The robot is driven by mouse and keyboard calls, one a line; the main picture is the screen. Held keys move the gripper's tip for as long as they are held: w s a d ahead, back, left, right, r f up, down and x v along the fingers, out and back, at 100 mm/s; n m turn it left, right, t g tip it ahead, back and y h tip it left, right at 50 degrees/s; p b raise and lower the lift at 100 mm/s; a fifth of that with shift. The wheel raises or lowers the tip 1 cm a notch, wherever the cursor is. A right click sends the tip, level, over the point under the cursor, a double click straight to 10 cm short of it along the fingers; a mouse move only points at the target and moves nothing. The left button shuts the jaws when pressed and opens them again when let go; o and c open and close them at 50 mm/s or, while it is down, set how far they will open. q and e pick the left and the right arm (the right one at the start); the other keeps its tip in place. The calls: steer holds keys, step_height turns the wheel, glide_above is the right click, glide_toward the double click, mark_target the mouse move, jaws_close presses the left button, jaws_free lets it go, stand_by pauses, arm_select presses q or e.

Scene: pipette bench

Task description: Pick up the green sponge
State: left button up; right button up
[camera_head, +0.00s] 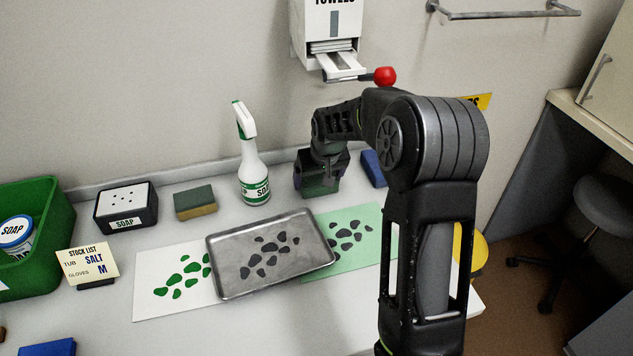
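A green sponge (195,197) with a tan underside lies on the bench near the wall, between the soap box and the spray bottle, with no gripper touching it. My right gripper (321,183) points down over the back of the bench, to the right of the spray bottle. A dark, greenish block-like shape shows at its fingers; I cannot tell whether this is the fingers themselves or something between them. My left gripper is out of view.
A spray bottle (254,178) stands between the green sponge and my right gripper. A soap box (126,208), green bin (52,215), metal tray (222,255), blue block (372,168) and card (88,264) are around.

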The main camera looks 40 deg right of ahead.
steer(key=c, duration=0.7)
steer(key=shift+r, duration=0.1)
